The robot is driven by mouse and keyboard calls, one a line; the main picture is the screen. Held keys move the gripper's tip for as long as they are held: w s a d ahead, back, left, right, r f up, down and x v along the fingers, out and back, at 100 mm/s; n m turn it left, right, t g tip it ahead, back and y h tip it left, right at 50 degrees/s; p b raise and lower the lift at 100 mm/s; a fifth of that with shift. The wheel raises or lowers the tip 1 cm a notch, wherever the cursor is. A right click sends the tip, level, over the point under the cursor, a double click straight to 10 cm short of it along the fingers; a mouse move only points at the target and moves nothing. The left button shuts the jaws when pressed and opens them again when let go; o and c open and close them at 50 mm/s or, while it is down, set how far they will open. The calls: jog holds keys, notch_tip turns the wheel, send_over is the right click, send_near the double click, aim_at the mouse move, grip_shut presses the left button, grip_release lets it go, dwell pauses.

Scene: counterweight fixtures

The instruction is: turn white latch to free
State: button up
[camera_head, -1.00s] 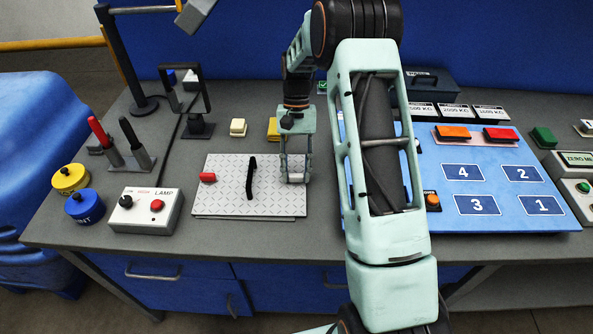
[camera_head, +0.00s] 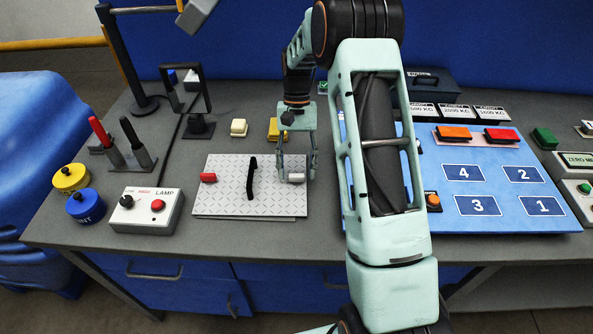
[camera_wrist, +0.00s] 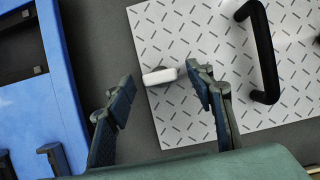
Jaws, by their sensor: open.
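The white latch (camera_head: 297,178) is a small bar at the right edge of a grey tread-patterned plate (camera_head: 225,190). In the wrist view the white latch (camera_wrist: 160,77) lies crosswise, partly over the plate's edge. My gripper (camera_head: 296,172) is open at the latch, with one finger on either side of it in the head view. In the wrist view my gripper's (camera_wrist: 160,86) right fingertip is close to one end of the latch; the left one is farther off. Whether either finger touches it, I cannot tell.
The plate also carries a black handle (camera_head: 252,178) and a red latch (camera_head: 208,177). A lamp box (camera_head: 146,210) stands to the left. A blue numbered panel (camera_head: 500,185) lies to the right, behind my arm. A yellow block (camera_head: 273,130) sits behind the plate.

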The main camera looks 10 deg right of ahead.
jog(key=a+v, duration=0.1)
jog(key=v, duration=1)
jog(key=shift+d, duration=0.5)
